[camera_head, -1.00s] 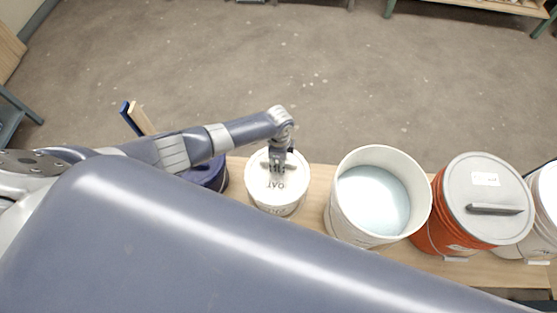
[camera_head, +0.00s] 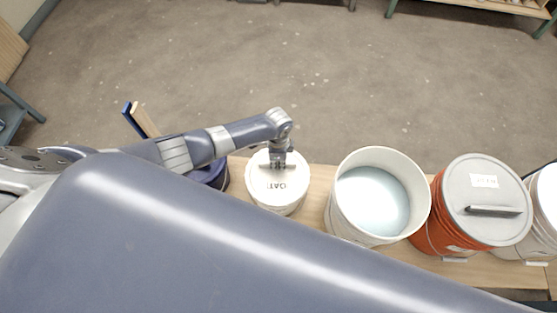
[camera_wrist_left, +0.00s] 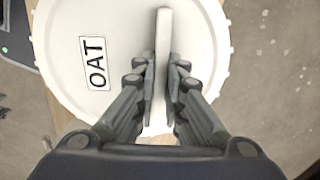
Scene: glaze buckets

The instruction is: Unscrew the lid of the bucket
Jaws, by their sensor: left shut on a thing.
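A white bucket (camera_head: 283,208) stands on the wooden bench, left of the large open bucket. Its round white lid (camera_head: 262,190) is on it and looks level. The lid also fills much of the left wrist view (camera_wrist_left: 205,40), with an "OAT" label (camera_wrist_left: 95,63) left of a raised white bar handle (camera_wrist_left: 163,25). My left gripper (camera_head: 278,164) comes down from above onto the lid. In the left wrist view its two fingers (camera_wrist_left: 161,75) are shut on the handle, one on each side. My right gripper is not in view.
A large open white bucket with pale liquid (camera_head: 372,200) stands to the right. An orange bucket with a grey lid (camera_head: 487,200) and another white bucket (camera_head: 547,205) follow. A dark blue bucket (camera_head: 214,175) is close on the left. Open floor lies beyond the bench (camera_head: 320,178).

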